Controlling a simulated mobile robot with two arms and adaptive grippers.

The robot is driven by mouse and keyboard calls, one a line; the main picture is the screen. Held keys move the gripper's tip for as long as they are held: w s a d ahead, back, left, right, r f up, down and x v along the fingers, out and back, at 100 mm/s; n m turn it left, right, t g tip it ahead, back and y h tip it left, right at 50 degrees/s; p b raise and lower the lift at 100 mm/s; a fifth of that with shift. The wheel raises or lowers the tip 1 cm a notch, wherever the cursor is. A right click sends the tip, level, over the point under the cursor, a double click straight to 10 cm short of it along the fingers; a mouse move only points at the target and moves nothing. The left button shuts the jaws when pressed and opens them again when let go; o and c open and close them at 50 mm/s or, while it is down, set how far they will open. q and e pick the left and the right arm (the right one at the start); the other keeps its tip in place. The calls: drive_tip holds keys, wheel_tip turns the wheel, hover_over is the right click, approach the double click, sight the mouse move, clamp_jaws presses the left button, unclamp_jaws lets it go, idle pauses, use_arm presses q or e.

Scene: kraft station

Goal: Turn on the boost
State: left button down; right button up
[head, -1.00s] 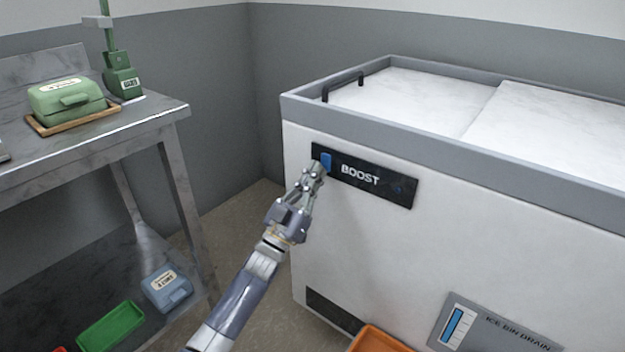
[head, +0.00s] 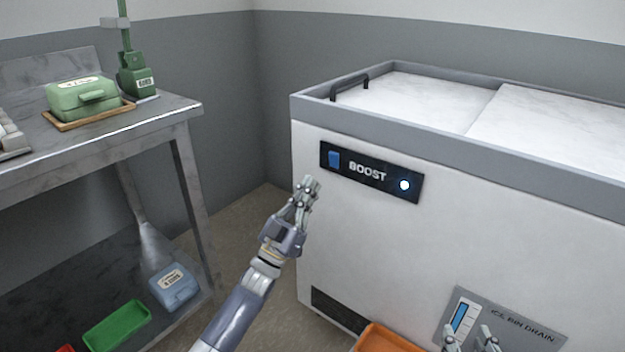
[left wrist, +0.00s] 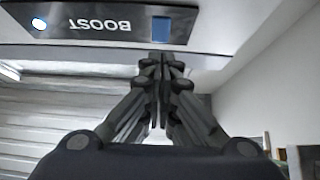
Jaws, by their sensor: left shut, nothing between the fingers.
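The black BOOST panel (head: 385,181) is on the upper front of the white chest freezer (head: 400,245). Its blue rocker switch (head: 334,159) is at the panel's left end, and a round indicator light (head: 404,185) at the right end glows white-blue. My left gripper (head: 311,184) is shut and empty, just below and left of the switch, apart from it. In the left wrist view the panel appears upside down, with the switch (left wrist: 162,30) beyond the closed fingertips (left wrist: 160,62). My right gripper (head: 469,334) shows only its fingertips at the bottom edge, spread apart.
An ICE BIN DRAIN panel (head: 510,318) with a blue-marked gauge is low on the freezer, behind my right fingertips. An orange bin (head: 385,341) is on the floor. A metal table (head: 150,118) with a green case (head: 83,98) stands left; floor between is clear.

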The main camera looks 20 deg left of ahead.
use_arm(q)
drive_tip(key=s+a+f, duration=0.1)
drive_tip(key=s+f, duration=0.2)
drive_tip(key=f, duration=0.4)
drive_tip(key=shift+s+a+f, duration=0.15)
drive_tip(key=shift+s+f, duration=0.05)
use_arm(e)
drive_tip(key=shift+w+d+f, duration=0.1)
drive_tip(key=shift+w+d, duration=0.05)
drive_tip(key=shift+w, duration=0.25)
